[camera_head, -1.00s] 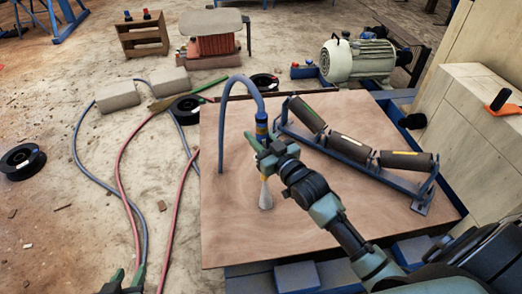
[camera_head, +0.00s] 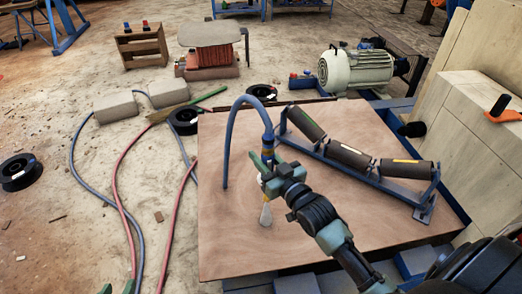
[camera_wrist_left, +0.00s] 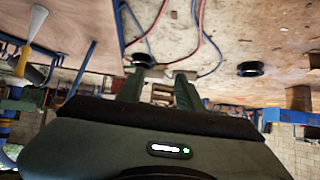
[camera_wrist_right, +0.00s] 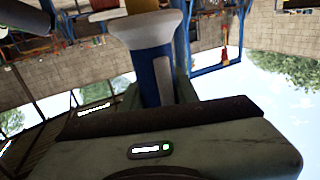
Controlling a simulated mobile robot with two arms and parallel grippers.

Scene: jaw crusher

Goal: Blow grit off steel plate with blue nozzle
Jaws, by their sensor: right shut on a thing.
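The blue nozzle (camera_head: 267,138) is upright in my right gripper (camera_head: 266,168), over the brown board. A blue hose (camera_head: 229,125) arches from its top, and its pale flared end (camera_head: 266,214) points down. The right wrist view shows its blue body (camera_wrist_right: 158,78) between the fingers. A grey plate (camera_head: 208,33), perhaps the steel plate, lies on a red ribbed block at the back; no grit can be made out on it. My left gripper (camera_head: 117,288) is at the bottom edge. Its fingers stand apart and empty in the left wrist view (camera_wrist_left: 158,90).
The board (camera_head: 225,235) carries a blue frame with dark rollers (camera_head: 350,157). A pale green motor (camera_head: 355,68) stands behind it. Red hoses (camera_head: 122,205), concrete blocks (camera_head: 115,107) and black spools (camera_head: 20,172) lie on the floor at left. Pale block walls (camera_head: 475,115) stand at right.

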